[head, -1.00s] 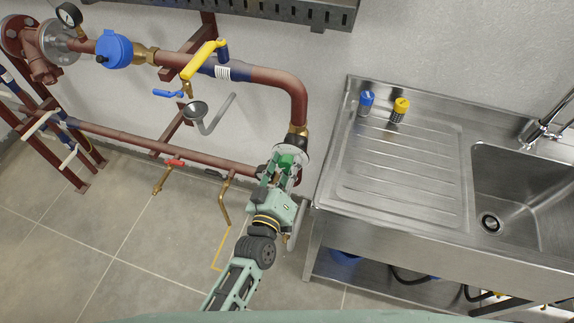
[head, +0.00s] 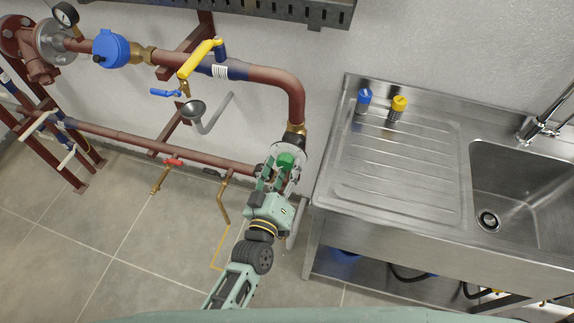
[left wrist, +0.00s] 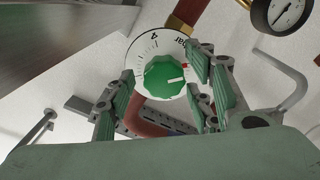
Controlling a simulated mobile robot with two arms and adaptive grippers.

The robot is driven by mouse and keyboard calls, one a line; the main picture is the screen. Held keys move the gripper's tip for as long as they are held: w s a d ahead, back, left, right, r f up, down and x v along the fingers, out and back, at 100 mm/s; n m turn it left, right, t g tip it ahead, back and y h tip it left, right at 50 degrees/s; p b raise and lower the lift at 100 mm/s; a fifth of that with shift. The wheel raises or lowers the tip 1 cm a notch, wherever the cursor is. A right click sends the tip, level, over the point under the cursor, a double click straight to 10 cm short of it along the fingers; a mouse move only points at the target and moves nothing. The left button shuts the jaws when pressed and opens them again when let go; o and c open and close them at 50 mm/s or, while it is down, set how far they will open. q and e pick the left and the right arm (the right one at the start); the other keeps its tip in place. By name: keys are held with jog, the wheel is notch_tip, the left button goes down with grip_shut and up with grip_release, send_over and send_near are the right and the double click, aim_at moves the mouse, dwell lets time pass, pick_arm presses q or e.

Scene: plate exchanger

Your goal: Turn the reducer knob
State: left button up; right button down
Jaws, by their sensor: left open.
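The reducer knob (head: 285,160) is green and sits on the pipe assembly left of the sink, below the pipe's bend. In the left wrist view the green knob (left wrist: 166,76) sits at the centre of a white round dial with black marks and a small red mark. My left gripper (head: 273,173) is at the knob in the head view. In the left wrist view its fingers (left wrist: 160,90) are open, with green pads on either side of the knob. I cannot tell whether the pads touch it. My right gripper is not in view.
A red-brown pipe (head: 275,76) with a yellow lever valve (head: 200,58) runs above and left. A steel sink unit (head: 400,222) stands close on the right, with blue (head: 363,97) and yellow (head: 398,104) capped items. A gauge (left wrist: 286,12) shows upper right in the wrist view.

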pick_arm(q)
jog(key=v, duration=1.1)
jog(key=shift+w+d, duration=0.1)
jog(key=s+a+f+m+g+y, duration=0.1)
jog(key=s+a+f+g, duration=0.15)
jog(key=f, duration=0.65)
jog(key=s+a+f+m+g, duration=0.2)
jog(key=s+f+g, duration=0.15)
jog(key=f, duration=0.55)
jog(key=s+a+f+m+g+y, duration=0.1)
jog(key=s+a+f+g, duration=0.15)
jog(key=f, duration=0.75)
jog(key=s+a+f+g+y, duration=0.1)
jog(key=s+a+f, duration=0.3)
jog(key=s, duration=0.4)
jog(key=s+a+f+m+g+y, duration=0.1)
jog(key=s+a+f+g, duration=0.3)
jog(key=s+f, duration=0.3)
jog(key=s+a+f+m+g+y, duration=0.1)
jog(key=s+a+f, duration=0.4)
jog(key=s, duration=0.5)
jog(key=shift+s+a+f+g+y, duration=0.3)
jog(key=shift+s+a+g, duration=0.1)
jog(key=shift+g, duration=0.45)
